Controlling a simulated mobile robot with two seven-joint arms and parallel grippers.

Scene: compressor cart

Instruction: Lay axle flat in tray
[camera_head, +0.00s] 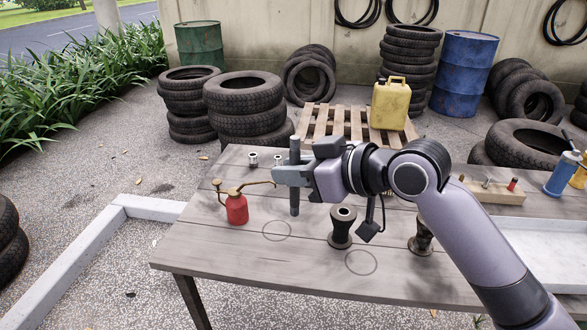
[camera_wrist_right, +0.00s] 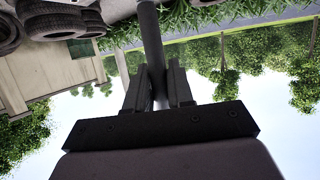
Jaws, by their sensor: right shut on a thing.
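The axle (camera_head: 295,203), a dark grey rod, stands about upright in my right gripper (camera_head: 290,174) above the table's left half. In the right wrist view the axle (camera_wrist_right: 151,35) passes between the two fingers of the right gripper (camera_wrist_right: 160,88), which are shut on it. Whether its lower end touches the table is hard to tell. A pale shallow tray (camera_head: 550,252) lies at the table's right end, partly hidden behind my right arm. I see nothing lying in its visible part. My left gripper is not in view.
On the wooden table (camera_head: 225,262) stand a red oil can (camera_head: 237,209) close left of the axle, dark spools (camera_head: 342,228) (camera_head: 422,238), small metal parts (camera_head: 253,160) and a wooden block (camera_head: 492,191). A blue spray bottle (camera_head: 562,174) stands behind the tray. Tyres (camera_head: 243,95) surround the back.

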